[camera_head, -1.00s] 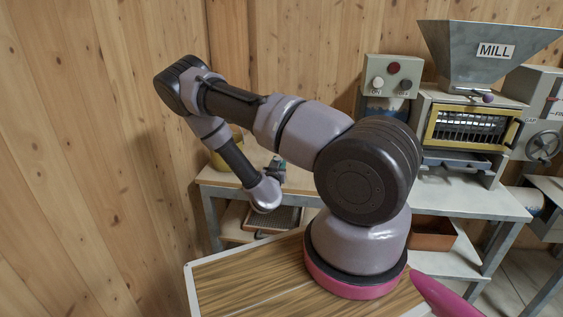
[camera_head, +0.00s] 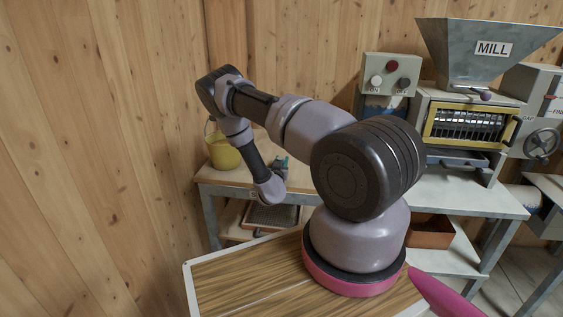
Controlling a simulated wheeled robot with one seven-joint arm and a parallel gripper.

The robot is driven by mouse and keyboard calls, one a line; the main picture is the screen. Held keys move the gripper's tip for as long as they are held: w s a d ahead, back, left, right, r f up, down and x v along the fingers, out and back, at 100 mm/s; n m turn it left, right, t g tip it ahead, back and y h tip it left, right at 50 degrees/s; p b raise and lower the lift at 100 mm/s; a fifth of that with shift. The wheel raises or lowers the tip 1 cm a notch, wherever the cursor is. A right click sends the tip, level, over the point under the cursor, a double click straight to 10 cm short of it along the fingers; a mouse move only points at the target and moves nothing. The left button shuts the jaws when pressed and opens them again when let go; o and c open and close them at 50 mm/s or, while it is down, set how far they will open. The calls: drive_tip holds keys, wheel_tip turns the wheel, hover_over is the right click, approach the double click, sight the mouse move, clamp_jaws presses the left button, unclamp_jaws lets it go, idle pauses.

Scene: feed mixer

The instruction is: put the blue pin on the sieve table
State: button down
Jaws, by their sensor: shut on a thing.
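My gripper (camera_head: 280,164) shows small and dark just beyond the ball-shaped wrist, over the left part of the bench. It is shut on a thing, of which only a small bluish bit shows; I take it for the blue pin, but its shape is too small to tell. A framed, mesh-like tray (camera_head: 272,218), perhaps the sieve table, sits low under the bench top, below my wrist. Part of it is hidden by the wrist and the nearer wooden top.
A yellow bucket (camera_head: 224,154) stands on the bench (camera_head: 222,178) left of my forearm. The mill (camera_head: 470,122) and a button box (camera_head: 390,77) stand to the right. A brown box (camera_head: 432,234) is on the lower shelf. The wooden wall is close at left.

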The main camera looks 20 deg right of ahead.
drive_tip(key=c, duration=1)
unclamp_jaws()
drive_tip(key=shift+f, duration=0.15)
drive_tip(key=o, duration=0.4)
